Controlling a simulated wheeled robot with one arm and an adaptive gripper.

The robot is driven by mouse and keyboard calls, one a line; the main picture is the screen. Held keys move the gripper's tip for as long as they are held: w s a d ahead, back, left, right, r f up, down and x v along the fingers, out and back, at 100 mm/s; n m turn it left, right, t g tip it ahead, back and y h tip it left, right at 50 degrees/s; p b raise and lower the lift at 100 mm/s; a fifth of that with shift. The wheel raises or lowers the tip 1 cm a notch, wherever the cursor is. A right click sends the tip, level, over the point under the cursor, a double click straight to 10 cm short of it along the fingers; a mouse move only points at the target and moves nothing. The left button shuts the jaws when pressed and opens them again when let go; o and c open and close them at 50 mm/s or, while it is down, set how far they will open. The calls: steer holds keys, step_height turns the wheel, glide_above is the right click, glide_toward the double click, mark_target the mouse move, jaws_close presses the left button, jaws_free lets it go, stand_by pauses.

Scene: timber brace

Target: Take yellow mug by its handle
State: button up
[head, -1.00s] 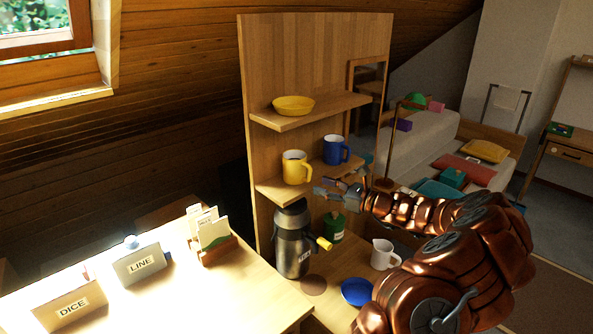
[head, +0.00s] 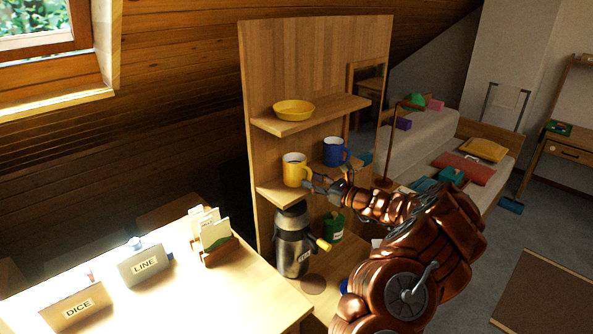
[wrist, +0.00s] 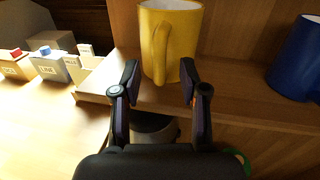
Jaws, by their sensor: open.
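The yellow mug (head: 295,170) stands upright on the lower wooden shelf, near its left part. In the wrist view the yellow mug (wrist: 178,40) is straight ahead, with its handle (wrist: 160,52) turned toward me. My gripper (head: 312,183) is just in front of the mug in the head view. In the wrist view my gripper (wrist: 158,85) is open, with one finger on each side of the handle's line. The lower part of the handle lies between the fingertips or just beyond them; I cannot tell which. The fingers do not appear closed on it.
A blue mug (head: 335,152) stands right of the yellow mug on the same shelf (head: 272,194); it also shows in the wrist view (wrist: 297,60). A yellow bowl (head: 294,110) sits on the upper shelf. A flask (head: 292,245) and a green canister (head: 333,227) stand below.

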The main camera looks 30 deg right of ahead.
jaws_close()
stand_by(0.4)
